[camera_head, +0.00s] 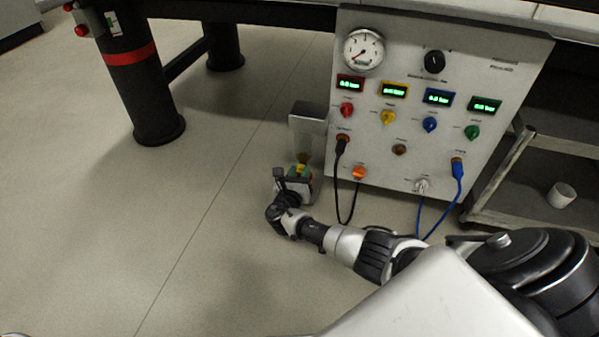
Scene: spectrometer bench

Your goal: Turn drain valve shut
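My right arm reaches in from the lower right, low over the floor, to the left side of the grey control panel (450,60). My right gripper (300,172) is at a small fitting (304,157) with yellow and greenish parts, below a grey box (308,110) on the panel's left edge. This fitting may be the drain valve; the gripper and wrist hide much of it. I cannot tell whether the fingers touch it or are closed, nor how the valve is turned. My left gripper is not in view.
The panel carries a round gauge (363,49), small green-lit displays, coloured knobs and hanging black and blue cables (442,209). A dark column with a red band (131,54) stands at left. A shelf at right holds a white cup (561,195). The left floor is clear.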

